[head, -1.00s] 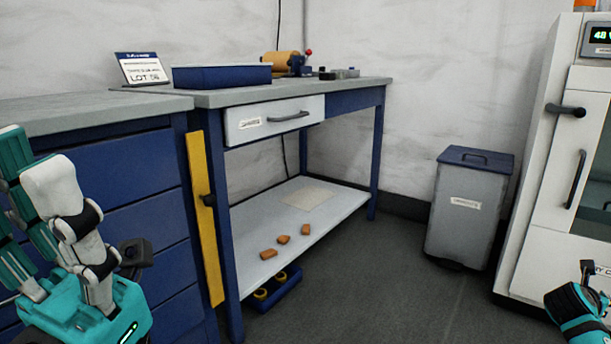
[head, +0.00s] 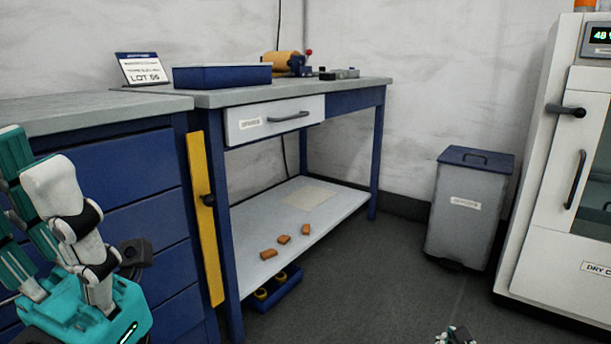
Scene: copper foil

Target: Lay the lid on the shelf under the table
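A shallow dark blue box (head: 222,77) sits on the table top (head: 300,88), near its left end. Only a small grey and black tip of my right gripper (head: 456,336) shows at the bottom edge, well away from the box and the shelf. Its fingers are too cut off to read. My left arm is folded at the left; its gripper does not show.
A blue tray (head: 275,290) with yellow rings lies on the floor under the shelf. A white drawer (head: 272,119) is shut. A grey bin (head: 467,210) and a white cabinet (head: 555,180) stand right. The floor between is clear.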

